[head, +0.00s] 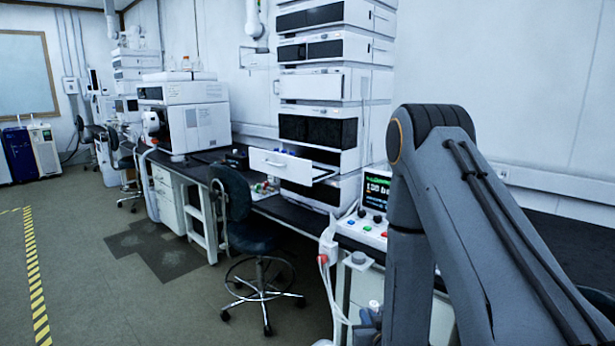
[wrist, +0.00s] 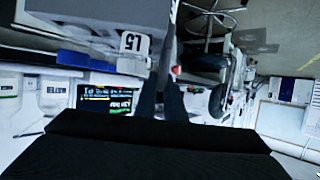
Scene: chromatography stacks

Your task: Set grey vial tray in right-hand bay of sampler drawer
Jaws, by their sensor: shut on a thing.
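The sampler drawer (head: 274,163) stands pulled out of the instrument stack in the head view, with its white front towards the left. Its inside shows only as a thin dark strip, so I cannot tell its bays apart. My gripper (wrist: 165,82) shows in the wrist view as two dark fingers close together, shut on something. A grey body (wrist: 120,14) with a white tag lies just beyond the fingertips and seems to be the grey vial tray, but its outline is cut off by the picture edge. In the head view my gripper is hidden below my arm.
A dark stool (head: 250,230) stands before the bench, left of the drawer. A control box with a lit screen (head: 376,188) sits on the bench near my arm; a lit screen also shows in the wrist view (wrist: 106,99). Open floor lies to the left.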

